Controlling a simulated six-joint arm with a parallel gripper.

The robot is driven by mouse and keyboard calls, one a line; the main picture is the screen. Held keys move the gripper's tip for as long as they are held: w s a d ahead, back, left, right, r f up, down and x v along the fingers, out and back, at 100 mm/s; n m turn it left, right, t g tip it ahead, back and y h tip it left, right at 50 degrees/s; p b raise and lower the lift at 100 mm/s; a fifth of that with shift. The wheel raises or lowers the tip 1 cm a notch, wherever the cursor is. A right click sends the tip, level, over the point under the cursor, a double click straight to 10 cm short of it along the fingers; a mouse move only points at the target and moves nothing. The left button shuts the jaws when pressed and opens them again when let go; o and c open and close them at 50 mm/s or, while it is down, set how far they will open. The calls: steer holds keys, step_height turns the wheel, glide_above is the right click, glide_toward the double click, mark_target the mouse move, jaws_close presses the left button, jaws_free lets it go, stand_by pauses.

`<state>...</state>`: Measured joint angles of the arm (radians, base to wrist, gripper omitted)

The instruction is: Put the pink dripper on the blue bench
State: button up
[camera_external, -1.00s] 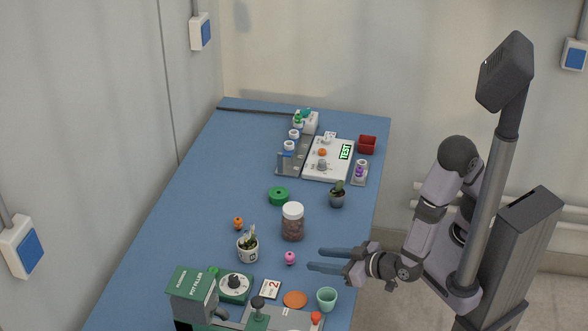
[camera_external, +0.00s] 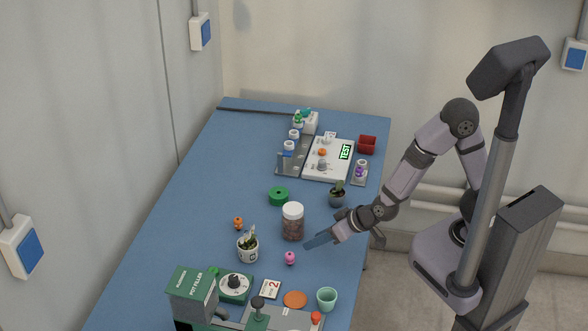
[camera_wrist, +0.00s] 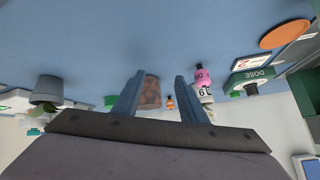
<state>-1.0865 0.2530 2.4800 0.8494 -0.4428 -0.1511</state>
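The small pink dripper (camera_external: 290,258) stands on the blue bench (camera_external: 185,200), in front of the brown-filled jar. In the wrist view the pink dripper (camera_wrist: 202,76) shows just right of the right-hand finger, outside the gap between the fingers. My gripper (camera_external: 308,243) is low over the bench, to the right of and a little behind the dripper, apart from it. The wrist view shows my gripper (camera_wrist: 157,85) open, with nothing held between its fingers.
The white-lidded jar (camera_external: 293,222) stands close to my fingertips and appears beyond the gap in the wrist view. The bench's left side is clear.

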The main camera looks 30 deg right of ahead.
steer(key=w+d, duration=0.1)
steer(key=d, duration=0.1)
steer(key=w+d+g, duration=0.1)
steer(key=d, duration=0.2)
steer(key=w+d+g+h, duration=0.1)
steer(key=d, duration=0.2)
steer(key=shift+f+m, duration=0.1)
steer(key=shift+m, duration=0.3)
steer(key=shift+m+g+h, duration=0.4)
steer(key=shift+g+h, duration=0.2)
steer(key=shift+g, duration=0.3)
steer(key=d, duration=0.8)
steer(key=shift+s+d, duration=0.2)
steer(key=shift+d, duration=0.2)
steer(key=s+d+m+g+h, duration=0.1)
steer(key=s+d, duration=0.2)
steer(key=d, duration=0.5)
steer(key=s+d+r+m+g+h, duration=0.1)
steer(key=s+d, duration=0.3)
steer(key=d, duration=0.4)
steer(key=shift+d+g+h, duration=0.2)
steer(key=shift+g+h, duration=0.2)
steer(key=shift+g, duration=0.3)
steer(key=shift+r, duration=0.1)
step_height(320, 180, up, 5)
steer(key=p, duration=0.5)
